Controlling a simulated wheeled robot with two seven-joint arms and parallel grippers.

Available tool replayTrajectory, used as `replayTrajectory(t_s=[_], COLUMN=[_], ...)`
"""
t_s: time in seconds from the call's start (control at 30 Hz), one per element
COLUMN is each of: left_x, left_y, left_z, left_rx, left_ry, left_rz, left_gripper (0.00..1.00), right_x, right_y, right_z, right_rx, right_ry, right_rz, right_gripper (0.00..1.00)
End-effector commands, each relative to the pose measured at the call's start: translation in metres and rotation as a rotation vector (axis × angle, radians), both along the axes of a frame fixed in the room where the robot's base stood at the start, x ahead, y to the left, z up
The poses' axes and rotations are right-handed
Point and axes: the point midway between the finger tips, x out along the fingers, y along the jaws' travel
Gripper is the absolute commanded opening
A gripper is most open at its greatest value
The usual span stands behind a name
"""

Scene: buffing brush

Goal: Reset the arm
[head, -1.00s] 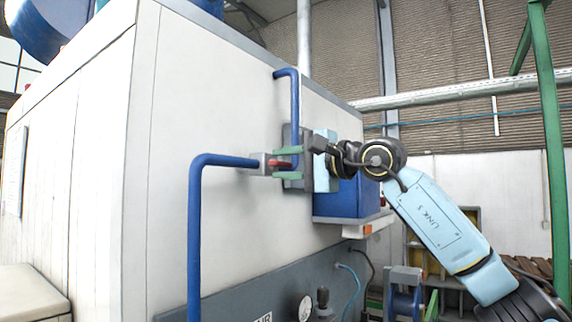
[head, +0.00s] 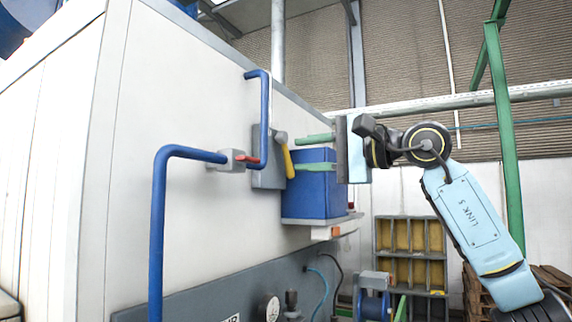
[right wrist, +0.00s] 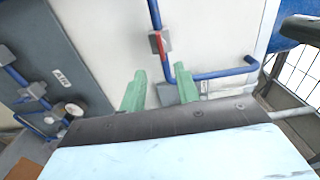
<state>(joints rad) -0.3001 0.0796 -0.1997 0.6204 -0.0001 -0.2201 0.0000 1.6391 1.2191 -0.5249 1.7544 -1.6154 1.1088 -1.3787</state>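My right gripper (head: 302,153) is open and empty, its two green fingers apart and pointing left in the head view. It is to the right of a valve (head: 228,160) with a small red handle (head: 246,159), clear of it. The valve sits on blue piping (head: 190,152) on a white cabinet wall. A yellow lever (head: 288,161) on a grey box (head: 266,170) lies between the valve and the fingertips. In the right wrist view the open fingers (right wrist: 160,80) point toward the wall, with the red handle (right wrist: 161,43) beyond them. My left gripper is out of view.
A blue box (head: 310,190) on a ledge stands behind the fingers. A gauge (head: 270,308) and hoses are low on the wall. A shelf rack (head: 408,240) and a green post (head: 508,150) stand at right. Open room lies between the cabinet and the rack.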

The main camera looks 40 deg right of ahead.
Motion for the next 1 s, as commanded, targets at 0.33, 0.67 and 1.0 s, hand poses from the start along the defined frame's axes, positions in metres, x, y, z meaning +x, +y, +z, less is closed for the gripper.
replayTrajectory(t_s=[0.33,0.67,1.0], left_x=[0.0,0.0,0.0], left_y=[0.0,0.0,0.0], left_z=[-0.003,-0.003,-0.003], left_rx=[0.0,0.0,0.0], left_ry=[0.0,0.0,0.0], left_rz=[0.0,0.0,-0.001], left_gripper=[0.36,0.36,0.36], right_x=[-0.011,-0.01,0.023], right_y=[-0.004,-0.004,0.08], right_z=[0.0,0.0,-0.037], right_rx=[-0.001,0.0,0.227], right_ry=[-0.001,0.0,0.064], right_rz=[0.0,0.0,0.285], right_gripper=[0.32,0.32,0.32])
